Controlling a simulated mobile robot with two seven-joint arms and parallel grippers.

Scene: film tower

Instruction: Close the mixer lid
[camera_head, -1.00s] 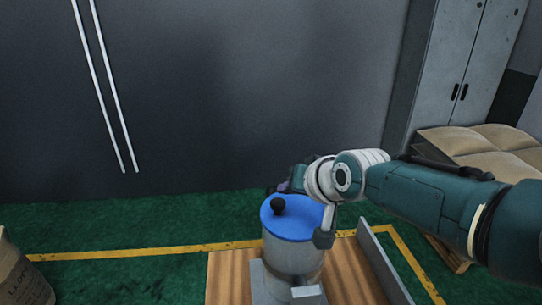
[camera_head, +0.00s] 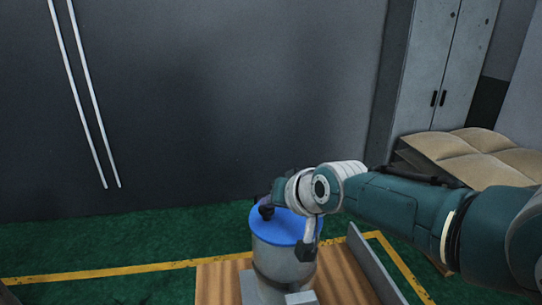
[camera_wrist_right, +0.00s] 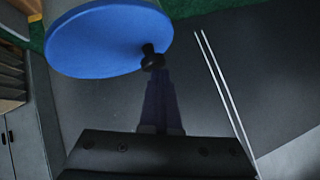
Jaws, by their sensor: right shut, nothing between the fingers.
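The mixer (camera_head: 275,262) is a grey cylinder at the bottom centre of the head view. Its round blue lid (camera_head: 287,232) appears to lie flat across the top, with a black knob (camera_head: 267,212) near the far left edge. The lid (camera_wrist_right: 95,42) and knob (camera_wrist_right: 150,58) also show in the right wrist view. My right gripper (camera_wrist_right: 157,75) is shut and empty, its dark fingertips at or just beside the knob; I cannot tell whether they touch. In the head view my right wrist hides part of the lid's far right side. My left gripper is not in view.
The mixer stands on a wooden board (camera_head: 219,285) on the green floor, with a yellow line (camera_head: 120,270) behind it. A grey upright plate (camera_head: 375,262) is to its right. The floor on the left is clear.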

